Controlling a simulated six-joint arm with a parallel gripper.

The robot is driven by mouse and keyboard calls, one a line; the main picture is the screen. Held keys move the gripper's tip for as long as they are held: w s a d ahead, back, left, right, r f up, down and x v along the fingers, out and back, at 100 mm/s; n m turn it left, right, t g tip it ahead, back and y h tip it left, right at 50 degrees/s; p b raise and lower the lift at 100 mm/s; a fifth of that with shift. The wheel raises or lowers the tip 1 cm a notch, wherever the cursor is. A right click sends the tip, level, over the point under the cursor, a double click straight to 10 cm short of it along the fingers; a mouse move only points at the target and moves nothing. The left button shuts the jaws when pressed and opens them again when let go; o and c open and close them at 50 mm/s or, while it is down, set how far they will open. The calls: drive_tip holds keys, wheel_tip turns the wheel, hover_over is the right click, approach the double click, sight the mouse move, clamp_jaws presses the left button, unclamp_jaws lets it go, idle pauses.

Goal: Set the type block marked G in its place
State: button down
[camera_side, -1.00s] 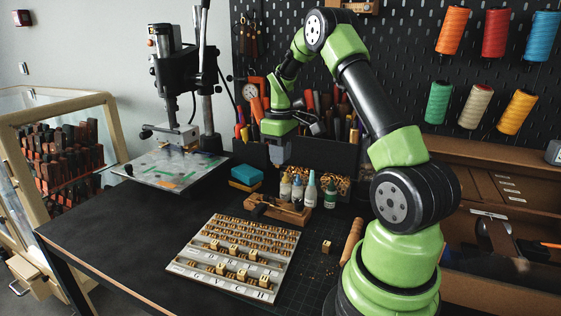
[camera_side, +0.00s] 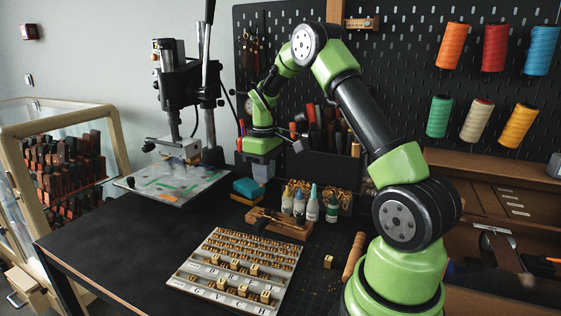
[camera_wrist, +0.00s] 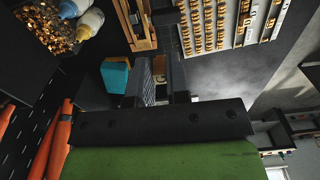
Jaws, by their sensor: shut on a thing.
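My gripper (camera_side: 262,172) hangs in the side view behind the glue bottles, right of the press, well above the bench. In the wrist view its fingers (camera_wrist: 163,78) are shut on a small tan block (camera_wrist: 159,67), mostly hidden between them. I cannot read a letter on it, so I cannot confirm it is the type block marked G. The pale type case (camera_side: 190,286) lies on the bench at the front, with rows of small blocks and lettered compartments along its near edge. Part of the case (camera_wrist: 238,30) shows in the wrist view.
The stamping press (camera_side: 180,85) stands at the left with a flat bed (camera_side: 150,192). A blue and yellow sponge pair (camera_side: 248,188), several bottles (camera_side: 313,205) and a wooden tool holder (camera_side: 280,226) stand between gripper and case. A loose block (camera_side: 328,262) lies right of the case.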

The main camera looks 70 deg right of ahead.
drive_tip(key=w+a+f+n, duration=0.1)
drive_tip(key=w+a+f, duration=0.1)
drive_tip(key=a, duration=0.4)
drive_tip(key=w+a+f, duration=0.2)
drive_tip(key=a+f, duration=0.1)
drive_tip(key=a, duration=0.3)
hover_over(206, 284)
drive_tip(key=f, duration=0.2)
drive_tip(key=shift+w+d+f, duration=0.25)
drive_tip(key=shift+w+f, duration=0.05)
drive_tip(key=shift+f, duration=0.1)
drive_tip(key=shift+f, duration=2.25)
drive_tip(key=shift+f, duration=0.2)
drive_tip(key=shift+f, duration=0.65)
